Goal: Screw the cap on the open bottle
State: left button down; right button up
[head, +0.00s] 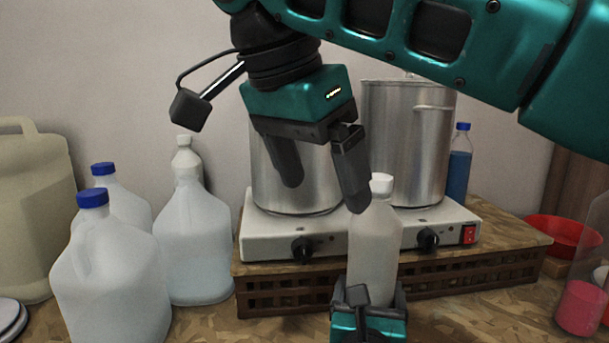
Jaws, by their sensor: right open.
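A translucent whitish bottle (373,245) stands upright in the middle of the head view. A white piece that looks like a cap (382,184) sits at its top; I cannot tell if it is screwed tight. My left gripper (369,300) is low in front, with its fingers around the bottle's lower part, shut on it. My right gripper (325,194) hangs from above, open and empty. Its right finger is close to the left of the bottle's top and partly overlaps the bottle in the picture; I cannot tell if they touch.
A white double hotplate (270,236) with steel pots (405,140) stands behind on a wooden crate (275,292). Jugs with blue caps (108,270) and a whitish jug (196,250) stand left. A blue bottle (459,170), red bowl (540,226) and pink-filled container (580,308) are right.

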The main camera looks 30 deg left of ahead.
jog(key=shift+s+a, duration=0.2)
jog(key=shift+s, duration=0.3)
jog(key=shift+s+a, duration=0.15)
jog(key=shift+s, duration=0.35)
pick_arm(q)
grip_release()
jog(key=v, duration=1.3)
jog(key=shift+a, duration=0.1)
